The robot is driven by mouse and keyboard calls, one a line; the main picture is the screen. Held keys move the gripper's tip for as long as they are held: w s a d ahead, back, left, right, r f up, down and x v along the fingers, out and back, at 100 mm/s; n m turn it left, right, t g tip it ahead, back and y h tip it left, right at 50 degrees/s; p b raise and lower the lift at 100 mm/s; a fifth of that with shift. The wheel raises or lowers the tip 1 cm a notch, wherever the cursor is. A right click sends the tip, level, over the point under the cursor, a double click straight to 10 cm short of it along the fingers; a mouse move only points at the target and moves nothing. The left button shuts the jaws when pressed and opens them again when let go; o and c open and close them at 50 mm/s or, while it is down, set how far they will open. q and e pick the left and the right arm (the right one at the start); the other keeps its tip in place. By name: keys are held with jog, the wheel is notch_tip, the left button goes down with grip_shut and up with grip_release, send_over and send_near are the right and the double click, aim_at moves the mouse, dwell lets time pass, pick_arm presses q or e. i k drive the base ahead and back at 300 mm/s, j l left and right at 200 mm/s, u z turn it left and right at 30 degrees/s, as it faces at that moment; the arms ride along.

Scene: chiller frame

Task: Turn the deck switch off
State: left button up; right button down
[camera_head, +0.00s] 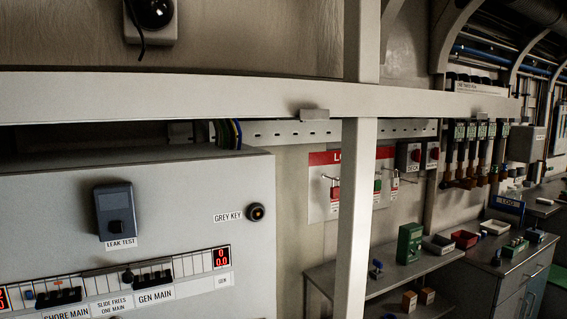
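The label under the left box (408,156) seems to read DECK. The label of the right box (431,154) is too small to read. The positions of both knobs are too small to tell. Neither of my grippers shows in this view.
A pale frame post (354,220) and a long crossbar (250,97) stand in front. A grey panel (140,180) with sliders fills the left. A shelf (395,283) with a green box (410,243) stands below the switches. A grey cabinet (490,262) holds trays at right.

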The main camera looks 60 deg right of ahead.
aim_at(416, 155)
jog(key=z, duration=2.8)
jog(key=i+l+u, duration=0.25)
jog(key=i, duration=0.3)
jog(key=l, duration=0.1)
